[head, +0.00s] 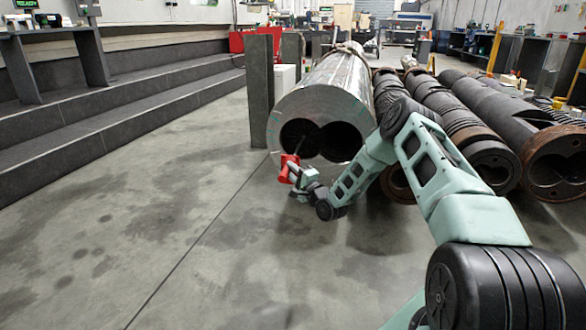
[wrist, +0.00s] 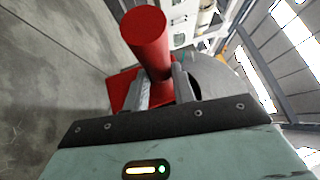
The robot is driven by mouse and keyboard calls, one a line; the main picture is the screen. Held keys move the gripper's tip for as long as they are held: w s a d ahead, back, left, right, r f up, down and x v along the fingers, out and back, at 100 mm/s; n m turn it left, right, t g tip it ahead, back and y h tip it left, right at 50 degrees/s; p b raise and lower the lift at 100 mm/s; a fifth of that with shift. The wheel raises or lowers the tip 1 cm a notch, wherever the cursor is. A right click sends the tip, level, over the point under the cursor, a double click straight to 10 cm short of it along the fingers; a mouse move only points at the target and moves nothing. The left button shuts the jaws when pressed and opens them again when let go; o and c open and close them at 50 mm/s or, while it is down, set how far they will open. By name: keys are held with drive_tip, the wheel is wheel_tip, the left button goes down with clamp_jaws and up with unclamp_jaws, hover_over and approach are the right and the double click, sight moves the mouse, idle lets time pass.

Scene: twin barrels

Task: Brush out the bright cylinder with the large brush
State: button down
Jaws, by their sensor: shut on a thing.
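The bright cylinder (head: 345,78) is a long shiny metal barrel lying on the floor, its near end facing me. Two joined dark bores (head: 318,139) open in that end face. My gripper (head: 294,176) is at the lower left of this face, shut on a red handle, which I take to be the large brush (head: 287,167). In the wrist view the red handle (wrist: 146,38) and a red block show between and beside my gripper's fingers (wrist: 162,90). No bristles can be made out.
Several dark, rusty barrels (head: 483,150) lie to the right of the bright cylinder, beyond my arm. Grey upright posts (head: 258,90) stand at its left. Dark steps (head: 100,110) run along the left wall. The floor (head: 150,225) in front and left is clear.

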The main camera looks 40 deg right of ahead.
drive_tip(key=shift+s+a, duration=0.45)
drive_tip(key=shift+a, duration=0.05)
drive_tip(key=shift+a+r+p, duration=0.1)
drive_tip(key=shift+p, duration=0.25)
drive_tip(key=s+a+p, duration=0.1)
drive_tip(key=s+a, duration=0.1)
drive_tip(key=shift+s+a+p, duration=0.25)
drive_tip(key=shift+a+p, duration=0.1)
drive_tip(key=shift+w+d, duration=0.1)
drive_tip(key=shift+w+d+b, duration=0.8)
drive_tip(key=shift+w+d, duration=0.45)
drive_tip(key=shift+d, duration=0.25)
drive_tip(key=shift+w+d+b, duration=1.05)
drive_tip(key=shift+w+d, duration=0.25)
drive_tip(key=shift+d, duration=0.15)
